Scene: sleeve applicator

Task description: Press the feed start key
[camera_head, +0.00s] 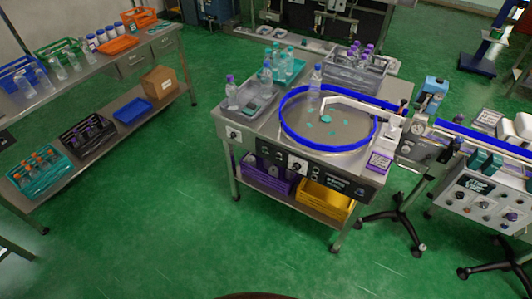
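A steel table with a blue-rimmed round turntable (328,143) stands right of centre. A dark control panel (340,182) with knobs and small keys runs along its front edge. A grey control box (484,200) with several knobs and buttons stands at the far right. The labels are too small to read, so I cannot tell which key is the feed start key. Neither of my grippers is in view, and nothing touches either panel.
A steel shelf rack (95,85) with bottles, baskets and a cardboard box (159,82) stands at the left. Purple and yellow crates (325,201) sit under the turntable table. Black stand legs (393,228) spread on the floor at right. Green floor in front is clear.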

